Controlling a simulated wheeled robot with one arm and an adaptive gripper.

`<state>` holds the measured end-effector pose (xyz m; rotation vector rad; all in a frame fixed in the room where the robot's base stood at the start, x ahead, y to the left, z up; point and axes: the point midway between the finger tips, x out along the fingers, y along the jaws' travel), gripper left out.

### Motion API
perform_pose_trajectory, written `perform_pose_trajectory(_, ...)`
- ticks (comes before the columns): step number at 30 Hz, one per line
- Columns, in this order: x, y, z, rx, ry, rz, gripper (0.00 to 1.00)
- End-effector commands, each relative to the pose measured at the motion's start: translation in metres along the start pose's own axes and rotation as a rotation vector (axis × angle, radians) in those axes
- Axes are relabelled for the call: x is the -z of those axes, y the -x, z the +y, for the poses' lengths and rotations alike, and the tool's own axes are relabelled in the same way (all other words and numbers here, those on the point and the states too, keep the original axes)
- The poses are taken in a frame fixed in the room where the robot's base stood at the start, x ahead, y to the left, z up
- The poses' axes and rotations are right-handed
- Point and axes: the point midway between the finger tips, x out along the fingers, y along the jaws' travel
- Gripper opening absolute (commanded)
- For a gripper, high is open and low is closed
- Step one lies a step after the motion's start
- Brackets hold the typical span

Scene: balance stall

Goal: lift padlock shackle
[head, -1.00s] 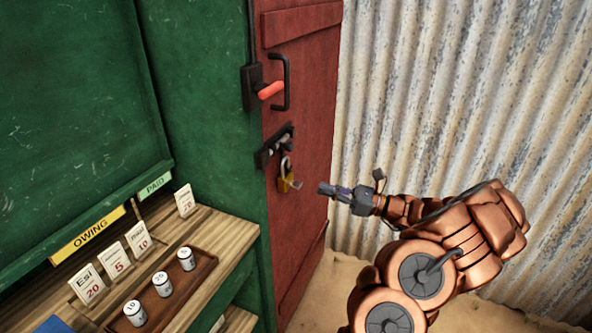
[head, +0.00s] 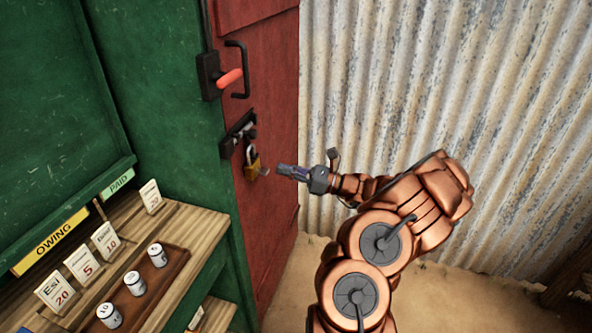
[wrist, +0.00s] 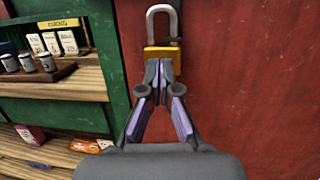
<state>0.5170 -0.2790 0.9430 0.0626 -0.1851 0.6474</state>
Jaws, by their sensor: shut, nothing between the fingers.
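The brass padlock (head: 254,165) hangs at the hasp (head: 238,135) on the red door. In the wrist view the padlock body (wrist: 164,57) is directly beyond my fingertips, with its grey shackle (wrist: 163,20) rising above it. The shackle's right leg looks short of the body, with a gap there. My gripper (head: 281,170) is just right of the padlock in the head view. In the wrist view my gripper (wrist: 158,92) is shut and empty, its tips overlapping the lower edge of the body. I cannot tell whether they touch it.
A red-handled latch (head: 229,77) and a black pull handle (head: 240,70) sit above the hasp. A wooden shelf (head: 205,240) with a tray (head: 172,268) of weights and price cards stands left. Corrugated metal (head: 400,80) closes off the right.

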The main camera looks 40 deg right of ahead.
Motion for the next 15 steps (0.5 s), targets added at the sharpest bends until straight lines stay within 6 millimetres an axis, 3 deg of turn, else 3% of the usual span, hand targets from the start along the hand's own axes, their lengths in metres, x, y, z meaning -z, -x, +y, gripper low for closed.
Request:
perform_pose_trajectory(8,-0.001,-0.051,0.002,-0.003,-0.002,0.000,0.00)
perform_pose_trajectory(15,-0.024,-0.069,0.001,-0.003,0.000,-0.001,0.00)
